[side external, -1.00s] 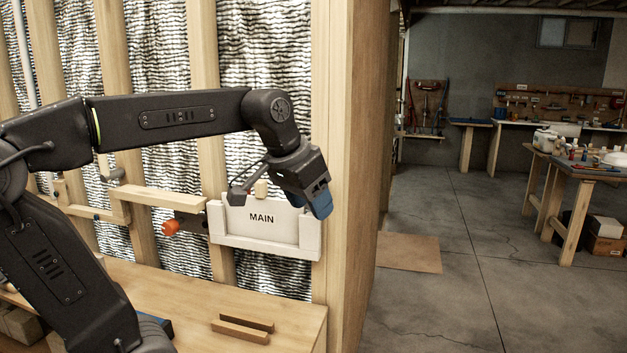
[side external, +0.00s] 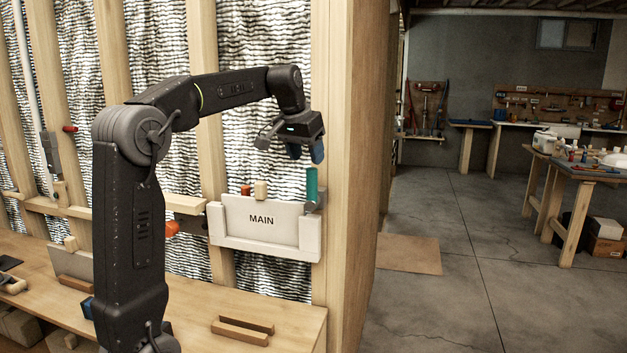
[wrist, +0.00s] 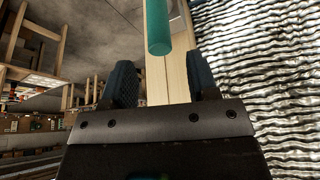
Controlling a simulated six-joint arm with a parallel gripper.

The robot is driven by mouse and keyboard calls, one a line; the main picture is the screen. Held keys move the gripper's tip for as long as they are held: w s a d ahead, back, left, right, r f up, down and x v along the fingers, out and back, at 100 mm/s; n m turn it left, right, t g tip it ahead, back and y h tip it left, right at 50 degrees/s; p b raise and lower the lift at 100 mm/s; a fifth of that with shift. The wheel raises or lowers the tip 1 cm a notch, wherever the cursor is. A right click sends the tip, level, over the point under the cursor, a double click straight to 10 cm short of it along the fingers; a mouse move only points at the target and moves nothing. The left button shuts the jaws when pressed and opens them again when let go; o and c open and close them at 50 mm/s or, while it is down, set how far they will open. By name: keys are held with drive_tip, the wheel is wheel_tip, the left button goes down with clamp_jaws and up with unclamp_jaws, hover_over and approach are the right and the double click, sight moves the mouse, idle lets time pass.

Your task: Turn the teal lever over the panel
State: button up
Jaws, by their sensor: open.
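The teal lever (side external: 312,184) stands upright at the right end of the white MAIN panel (side external: 262,222), its top above the panel's upper edge. In the wrist view the teal lever (wrist: 158,27) enters from the top, beyond the fingertips and roughly in line with the gap between them. My gripper (side external: 306,152) is open and empty, just above the lever in the side view, fingers pointing down. In the wrist view my gripper's fingers (wrist: 160,84) are spread apart.
A wooden block (side external: 261,190) and a small red-orange part (side external: 245,190) show at the panel's top edge. An orange knob (side external: 172,229) is left of the panel. A wooden stud (side external: 338,120) stands close behind the lever. Two wooden strips (side external: 243,328) lie on the bench below.

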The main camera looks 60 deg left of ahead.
sight(313, 179)
drive_tip(key=x, duration=0.7)
drive_tip(key=shift+w+f, duration=0.15)
drive_tip(key=shift+f, duration=0.2)
drive_tip(key=shift+a, duration=0.1)
clamp_jaws()
